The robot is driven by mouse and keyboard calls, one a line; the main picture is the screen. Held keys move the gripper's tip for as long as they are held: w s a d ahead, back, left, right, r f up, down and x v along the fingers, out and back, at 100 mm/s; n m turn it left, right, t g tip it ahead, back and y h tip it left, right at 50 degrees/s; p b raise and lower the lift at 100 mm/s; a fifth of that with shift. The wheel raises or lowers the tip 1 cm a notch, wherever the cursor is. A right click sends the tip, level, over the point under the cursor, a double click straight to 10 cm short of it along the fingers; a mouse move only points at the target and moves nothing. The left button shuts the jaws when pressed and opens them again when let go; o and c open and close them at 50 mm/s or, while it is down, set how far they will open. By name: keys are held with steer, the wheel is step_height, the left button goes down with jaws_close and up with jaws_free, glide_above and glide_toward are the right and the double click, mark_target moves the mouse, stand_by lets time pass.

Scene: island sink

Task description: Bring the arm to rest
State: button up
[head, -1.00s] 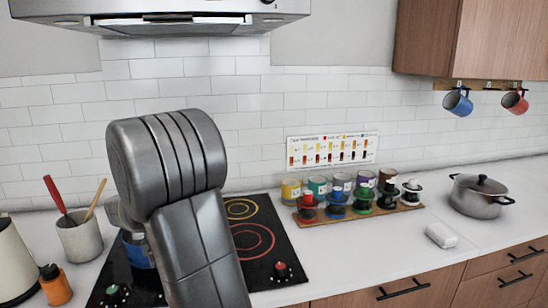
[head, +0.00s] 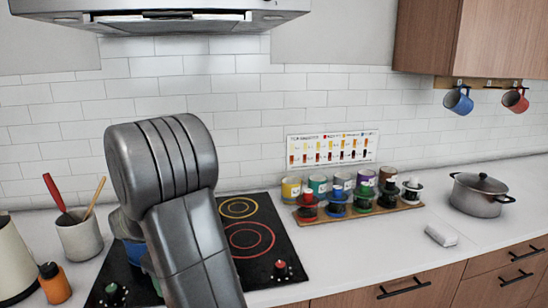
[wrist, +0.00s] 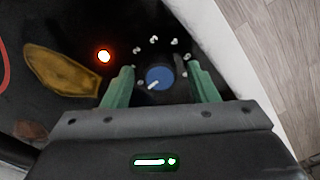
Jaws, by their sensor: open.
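My gripper (wrist: 160,88) is open in the wrist view, its two green fingers apart. A blue knob (wrist: 159,77) with a pale pointer mark shows between the fingers on the black cooktop. I cannot tell whether the fingers are still level with the knob or above it; neither finger seems to touch it. A lit red lamp (wrist: 104,56) glows left of the knob.
A green knob (head: 112,292) and a red knob (head: 280,268) sit on the cooktop's front. A utensil crock (head: 80,238) and an orange bottle (head: 54,284) stand left. A rack of jars (head: 375,208) and a lidded pot (head: 478,195) stand right. The range hood (head: 170,18) hangs above.

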steer(key=m, duration=0.4)
steer(key=m+b, duration=0.1)
steer(key=m, duration=0.3)
steer(key=shift+r, duration=0.8)
steer(key=shift+r+m, duration=0.1)
steer(key=shift+m, duration=0.2)
